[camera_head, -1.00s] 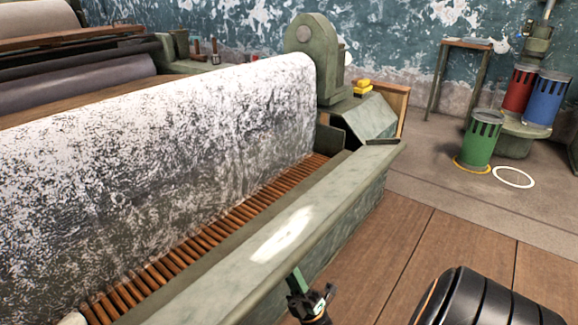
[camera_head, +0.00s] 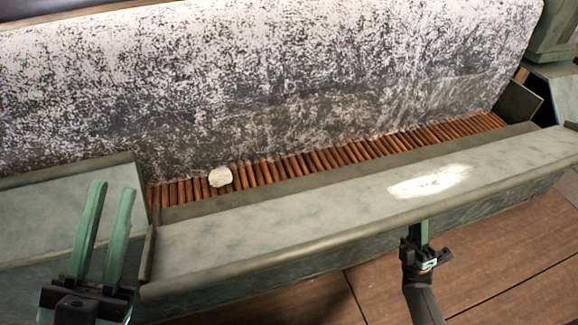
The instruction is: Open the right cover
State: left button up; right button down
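A long grey-green panel (camera_head: 330,218) with a white worn patch runs along the front of the machine to the right; I cannot tell for sure whether it is the right cover. It lies flat. My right gripper (camera_head: 420,232) is at its front edge below the white patch, seen edge-on; I cannot tell whether it touches the panel or is open. My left gripper (camera_head: 104,215) is at the lower left, its two green fingers apart and empty, in front of a shorter grey-green panel (camera_head: 60,200).
Behind the long panel lies a row of brown slats (camera_head: 320,160) with a whitish round lump (camera_head: 220,177) on it. A large speckled grey-white sheet or roll (camera_head: 270,80) rises behind. Wooden floor (camera_head: 500,250) is clear at the lower right.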

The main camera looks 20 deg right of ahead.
pick_arm(q)
jog(key=shift+f+g+h, duration=0.2)
jog(key=shift+g+h, duration=0.1)
jog(key=shift+c, duration=1.4)
jog(key=a+f+m+g+h, duration=0.1)
jog(key=f+m+g, duration=0.1)
jog(key=g, duration=0.2)
jog(key=a+f+m+g+h, duration=0.1)
jog(key=f+m+g+h, duration=0.1)
jog(key=f+g, duration=0.1)
jog(key=a+f+m+g+h, duration=0.1)
jog(key=f+g, duration=0.2)
jog(key=g, duration=0.1)
jog(key=shift+s+a+f+m+g+h, duration=0.2)
jog(key=shift+a+m+g+h, duration=0.1)
jog(key=shift+m+g, duration=0.1)
grip_shut()
jog(key=a+f+g+y, duration=0.2)
jog(key=a+g, duration=0.3)
jog(key=n+g+y, duration=0.1)
jog(key=g+y, duration=0.2)
jog(key=g, duration=0.1)
send_over(144, 289)
notch_tip(144, 289, down, 2)
jog(key=shift+w+f, duration=0.1)
jog(key=shift+w, duration=0.05)
notch_tip(144, 289, down, 3)
jog(key=shift+r, duration=0.15)
jog(key=shift+f, duration=0.75)
